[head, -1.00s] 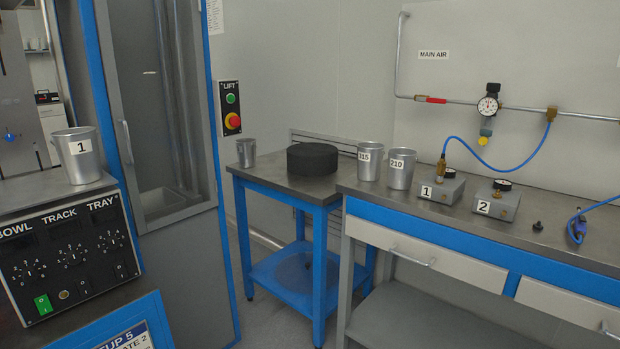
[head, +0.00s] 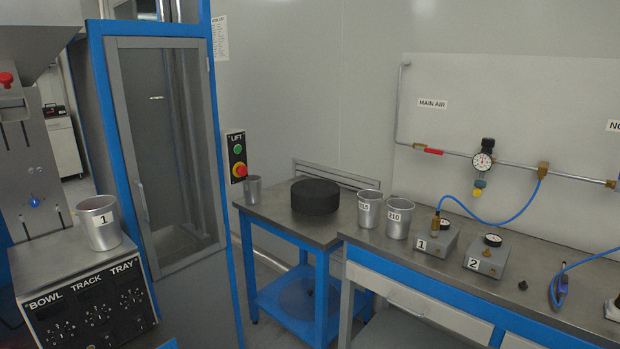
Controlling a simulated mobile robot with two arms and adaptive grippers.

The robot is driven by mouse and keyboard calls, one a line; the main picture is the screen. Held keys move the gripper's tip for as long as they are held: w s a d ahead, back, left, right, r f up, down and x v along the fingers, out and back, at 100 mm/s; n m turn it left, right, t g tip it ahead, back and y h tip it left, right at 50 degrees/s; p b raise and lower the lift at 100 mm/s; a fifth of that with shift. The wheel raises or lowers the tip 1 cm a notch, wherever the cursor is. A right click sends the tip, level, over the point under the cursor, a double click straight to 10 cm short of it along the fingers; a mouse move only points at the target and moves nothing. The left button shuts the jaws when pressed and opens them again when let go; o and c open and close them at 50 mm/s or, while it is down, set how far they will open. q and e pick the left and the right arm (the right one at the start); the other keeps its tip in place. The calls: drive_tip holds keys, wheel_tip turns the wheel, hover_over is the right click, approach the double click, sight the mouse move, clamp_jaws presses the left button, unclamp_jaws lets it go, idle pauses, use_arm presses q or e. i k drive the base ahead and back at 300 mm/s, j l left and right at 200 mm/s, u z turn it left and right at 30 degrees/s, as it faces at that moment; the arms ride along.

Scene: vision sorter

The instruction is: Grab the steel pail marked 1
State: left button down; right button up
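The steel pail marked 1 (head: 101,228) stands upright on top of the control box (head: 82,300) at the left, its label facing me. The box front reads BOWL, TRACK and TRAY. The pail's open top is visible, but I cannot see to its bottom. Nothing touches the pail except the surface under it. Neither of my grippers shows in the head view.
A blue-framed cabinet (head: 163,150) stands just right of the pail. Farther right, a small table (head: 290,228) holds a metal cup (head: 253,190) and a black round block (head: 315,199). Pails marked 315 (head: 369,212) and 210 (head: 398,222) stand on the bench (head: 440,272).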

sight(98, 216)
drive_tip(key=u, duration=0.95)
